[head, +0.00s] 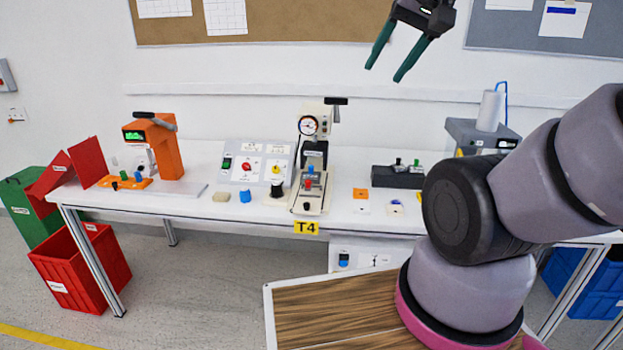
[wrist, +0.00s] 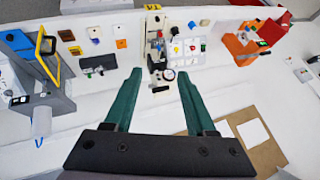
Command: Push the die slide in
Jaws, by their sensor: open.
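The press (head: 314,140), a cream and black machine with a round dial and a black lever at its top, stands at the middle of the table. Its die slide (head: 309,195) sits low at the front on a cream base, with red and blue pieces above it and a black knob toward the table's front edge. How far the slide is out is hard to tell at this size. The press also shows upside down in the wrist view (wrist: 157,48), between my fingertips. My gripper (head: 383,73) is open and empty, high above and right of the press, touching nothing.
A sloped control panel (head: 259,163) and an orange machine (head: 165,148) stand left of the press. A black block with knobs (head: 397,176) and a grey machine (head: 482,135) stand right. Small coloured pieces lie along the table front. The air around my gripper is clear.

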